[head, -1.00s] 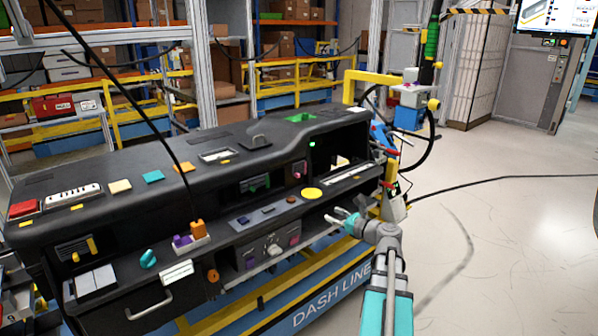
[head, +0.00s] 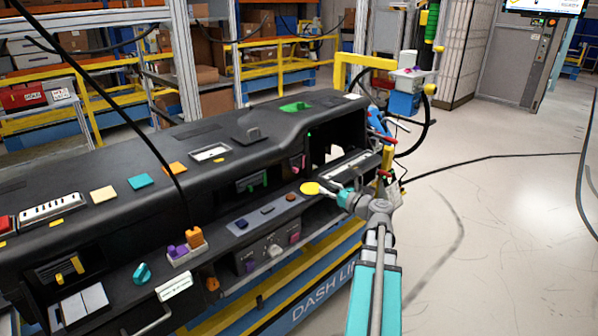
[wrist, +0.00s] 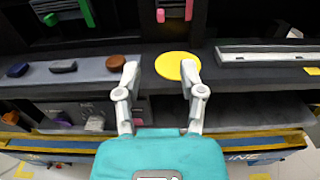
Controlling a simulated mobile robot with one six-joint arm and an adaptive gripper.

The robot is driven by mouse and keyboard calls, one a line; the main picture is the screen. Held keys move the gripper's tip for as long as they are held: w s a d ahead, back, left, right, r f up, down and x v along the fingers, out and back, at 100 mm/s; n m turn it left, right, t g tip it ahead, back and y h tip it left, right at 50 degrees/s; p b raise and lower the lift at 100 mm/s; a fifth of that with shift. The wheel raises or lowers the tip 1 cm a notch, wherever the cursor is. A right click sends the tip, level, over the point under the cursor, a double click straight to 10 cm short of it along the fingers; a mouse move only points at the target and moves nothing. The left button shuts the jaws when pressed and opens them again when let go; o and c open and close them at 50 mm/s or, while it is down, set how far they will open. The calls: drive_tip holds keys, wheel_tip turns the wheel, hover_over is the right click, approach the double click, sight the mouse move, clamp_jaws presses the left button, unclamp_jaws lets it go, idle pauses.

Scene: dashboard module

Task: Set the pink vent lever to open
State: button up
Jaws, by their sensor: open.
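The pink vent lever (head: 298,163) sits on a dark vent in the dashboard's upper face, right of centre. It also shows at the top edge of the wrist view (wrist: 174,13), partly cut off. My gripper (head: 328,188) is in front of the dashboard, open and empty, beside the yellow disc (head: 309,188). In the wrist view my two fingers (wrist: 159,72) are spread, pointing toward the dashboard. The lever appears beyond the fingertips, between them in line and apart from them. The vent's upper part is cut off in the wrist view.
A vent with a green lever (wrist: 87,13) is left of the pink one. A grey strip with switches (wrist: 70,69) lies on the ledge below. A long white-edged panel (wrist: 268,50) is at right. The floor at right is clear.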

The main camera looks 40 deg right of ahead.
sight(295, 170)
drive_tip(key=shift+w, duration=0.1)
drive_tip(key=w, duration=0.9)
drive_tip(key=w+a, duration=0.1)
drive_tip(key=w, duration=0.3)
drive_tip(key=shift+w, duration=0.2)
idle(0.3)
clamp_jaws()
